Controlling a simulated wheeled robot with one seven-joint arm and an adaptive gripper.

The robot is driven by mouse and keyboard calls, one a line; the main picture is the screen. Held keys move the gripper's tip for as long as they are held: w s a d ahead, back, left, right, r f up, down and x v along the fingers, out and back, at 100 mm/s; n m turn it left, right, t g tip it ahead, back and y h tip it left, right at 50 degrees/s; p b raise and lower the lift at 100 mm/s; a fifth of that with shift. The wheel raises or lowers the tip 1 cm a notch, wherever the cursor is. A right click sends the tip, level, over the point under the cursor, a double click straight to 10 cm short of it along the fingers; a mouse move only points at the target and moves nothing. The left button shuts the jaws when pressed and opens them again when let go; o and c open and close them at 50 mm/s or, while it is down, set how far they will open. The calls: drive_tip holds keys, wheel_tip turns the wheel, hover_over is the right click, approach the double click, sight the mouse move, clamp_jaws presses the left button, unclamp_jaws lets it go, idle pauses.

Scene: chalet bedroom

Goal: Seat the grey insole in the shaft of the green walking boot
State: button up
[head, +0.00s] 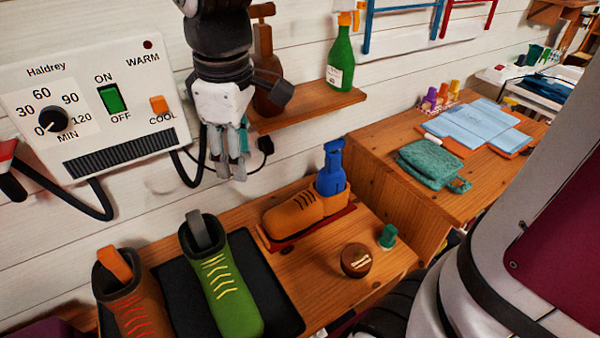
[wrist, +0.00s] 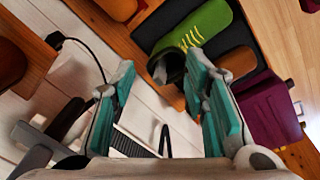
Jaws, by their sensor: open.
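The green walking boot (head: 230,283) stands on a black mat, its shaft opening toward the wall. The grey insole (head: 201,231) stands in the mouth of the shaft with its upper part sticking out; how deep it reaches is hidden. My gripper (head: 232,172) is open and empty, pointing down, above and behind the boot and apart from it. In the wrist view the green boot (wrist: 198,27) and the grey insole (wrist: 160,71) show beyond and between the fingers.
A brown boot with an orange insole (head: 115,264) stands left of the green one. A tan shoe (head: 297,214) with a blue piece (head: 332,170) lies right. A brown tin (head: 356,260) is nearby. A dryer panel (head: 95,95) and shelf (head: 310,107) flank my gripper.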

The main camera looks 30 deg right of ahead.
drive_tip(key=s+d+m, duration=0.2)
drive_tip(key=s+m, duration=0.3)
drive_tip(key=s, duration=0.3)
drive_tip(key=s+d+m+t, duration=0.1)
drive_tip(key=s+d+m, duration=0.2)
drive_tip(key=s+m, duration=0.2)
drive_tip(key=s, duration=0.3)
drive_tip(key=shift+s+d+r+t, duration=0.2)
drive_tip(key=shift+d+t, duration=0.1)
drive_tip(key=shift+d, duration=0.05)
drive_tip(key=shift+r, duration=0.1)
drive_tip(key=shift+t, duration=0.5)
wheel_tip(320, 180, up, 5)
drive_tip(key=p, duration=0.4)
drive_tip(key=shift+s, duration=0.1)
